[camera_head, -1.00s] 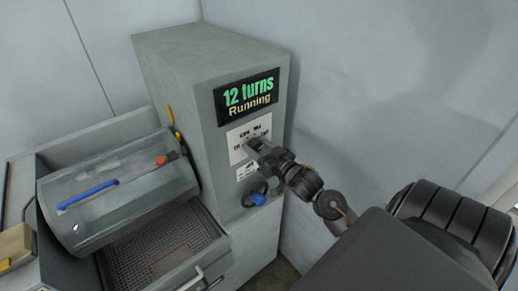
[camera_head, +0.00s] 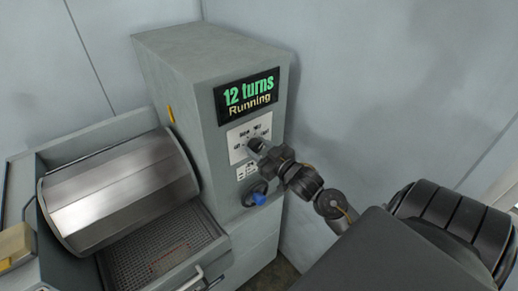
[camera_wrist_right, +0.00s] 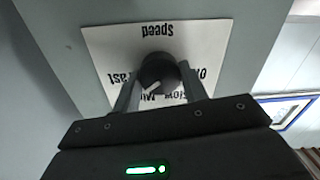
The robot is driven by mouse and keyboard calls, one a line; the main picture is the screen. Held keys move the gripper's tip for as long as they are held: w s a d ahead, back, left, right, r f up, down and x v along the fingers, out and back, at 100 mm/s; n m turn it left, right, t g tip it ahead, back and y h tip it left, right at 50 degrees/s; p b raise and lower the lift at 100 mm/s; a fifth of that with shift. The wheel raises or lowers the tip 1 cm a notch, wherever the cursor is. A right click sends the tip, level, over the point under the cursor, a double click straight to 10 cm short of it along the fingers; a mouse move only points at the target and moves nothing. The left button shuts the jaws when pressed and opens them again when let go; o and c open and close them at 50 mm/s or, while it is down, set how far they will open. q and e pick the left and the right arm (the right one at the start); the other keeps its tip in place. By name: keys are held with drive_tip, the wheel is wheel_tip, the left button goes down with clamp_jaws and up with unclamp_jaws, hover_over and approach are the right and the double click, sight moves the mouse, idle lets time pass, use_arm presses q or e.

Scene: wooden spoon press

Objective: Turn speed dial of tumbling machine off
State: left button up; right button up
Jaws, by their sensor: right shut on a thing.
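The tumbling machine (camera_head: 170,85) stands as a grey cabinet with a display (camera_head: 247,94) reading "12 turns Running". Its speed dial (camera_wrist_right: 158,70) is a round dark knob on a white label plate (camera_wrist_right: 108,45), which appears upside down in the right wrist view. The knob's white mark points to the lower left, near a label starting with "M". My right gripper (camera_wrist_right: 158,90) is shut on the knob, with one finger on each side. In the head view, the right gripper (camera_head: 260,150) reaches the plate and partly covers the dial. My left gripper is not in view.
A metal drum (camera_head: 120,190) lies left of the cabinet over a mesh tray (camera_head: 160,249). A wall stands close behind and right of the machine.

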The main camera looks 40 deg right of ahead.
drive_tip(key=n, duration=0.3)
drive_tip(key=shift+a+n, duration=0.1)
drive_tip(key=shift+n, duration=0.3)
drive_tip(key=n+b, duration=0.1)
drive_tip(key=n, duration=0.2)
drive_tip(key=shift+f, duration=0.1)
drive_tip(key=n+b, duration=0.2)
drive_tip(key=n, duration=0.2)
drive_tip(key=shift+h, duration=0.4)
drive_tip(key=n+b, duration=0.1)
drive_tip(key=n, duration=0.1)
drive_tip(key=shift+f+n+b, duration=0.1)
drive_tip(key=shift+n+b, duration=0.2)
drive_tip(key=n+b, duration=0.2)
drive_tip(key=n, duration=0.1)
drive_tip(key=shift+a+f+b, duration=0.1)
drive_tip(key=shift+b, duration=0.3)
drive_tip(key=n+b, duration=0.5)
drive_tip(key=shift+f+n+h, duration=0.1)
drive_tip(key=shift+n+h, duration=0.2)
drive_tip(key=shift+n+b, duration=1.4)
drive_tip(key=shift+b, duration=0.25)
drive_tip(key=shift+r, duration=0.2)
